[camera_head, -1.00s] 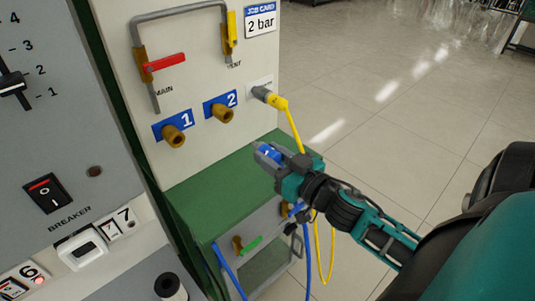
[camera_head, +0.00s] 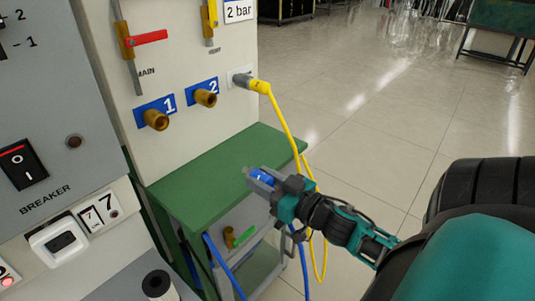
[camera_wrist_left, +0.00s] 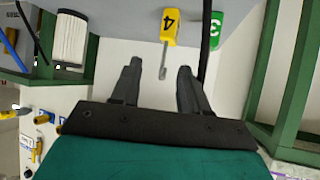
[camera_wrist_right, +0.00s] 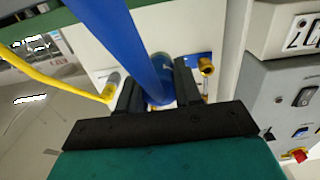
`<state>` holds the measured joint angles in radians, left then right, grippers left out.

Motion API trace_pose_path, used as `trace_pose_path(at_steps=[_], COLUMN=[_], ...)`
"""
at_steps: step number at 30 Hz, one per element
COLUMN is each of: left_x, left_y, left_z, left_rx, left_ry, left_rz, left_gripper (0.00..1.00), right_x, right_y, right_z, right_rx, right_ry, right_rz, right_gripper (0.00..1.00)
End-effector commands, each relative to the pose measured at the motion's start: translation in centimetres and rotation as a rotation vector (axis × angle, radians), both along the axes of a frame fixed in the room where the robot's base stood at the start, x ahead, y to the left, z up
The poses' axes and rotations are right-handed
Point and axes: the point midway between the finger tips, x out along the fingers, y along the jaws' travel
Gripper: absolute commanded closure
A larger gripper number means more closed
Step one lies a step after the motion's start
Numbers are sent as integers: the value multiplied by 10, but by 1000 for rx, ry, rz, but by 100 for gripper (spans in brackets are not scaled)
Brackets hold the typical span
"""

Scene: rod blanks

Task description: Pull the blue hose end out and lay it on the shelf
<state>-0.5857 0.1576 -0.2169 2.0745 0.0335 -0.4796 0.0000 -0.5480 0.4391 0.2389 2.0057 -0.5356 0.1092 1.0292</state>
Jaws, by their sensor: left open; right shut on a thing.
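My right gripper (camera_head: 266,181) is shut on the blue hose end (camera_head: 260,175), which points up-left in the head view. It appears at the right side of the green shelf (camera_head: 190,180), apart from the panel sockets; its height over the shelf is unclear. In the right wrist view the blue hose (camera_wrist_right: 112,38) runs from between the fingers (camera_wrist_right: 157,90) towards the top. Brass sockets 1 (camera_head: 156,119) and 2 (camera_head: 206,98) are both empty. My left gripper (camera_wrist_left: 160,80) is open and empty in the left wrist view; it is outside the head view.
A yellow hose (camera_head: 285,125) is plugged into the panel right of socket 2 and hangs past the shelf's right edge. A red-handled valve (camera_head: 150,38) sits above socket 1. The shelf top looks bare. The left wrist view shows a yellow tag 4 (camera_wrist_left: 170,27) and green framing.

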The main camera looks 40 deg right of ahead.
Motion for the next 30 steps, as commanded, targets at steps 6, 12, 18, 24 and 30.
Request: trace_pose_path(at_steps=[6,12,18,24,30], left_x=[-1,-3,-4,-4,-4], left_y=[-1,-2,-2,-1,0], left_z=[-14,-24,-32,-40,-52], left_rx=[-5,-10,-9,-9,-4], left_ry=[6,11,12,12,13], left_rz=[4,8,9,9,7], left_gripper=[55,55,55,55,55], right_x=[23,42,62,81,82], right_y=[2,4,5,7,7], right_z=[-6,-10,-13,-17,-35], right_rx=[0,0,0,-1,1], right_ry=[-2,-2,-2,-2,1], right_rz=[2,1,2,1,-1], right_gripper=[100,100,100,100,100])
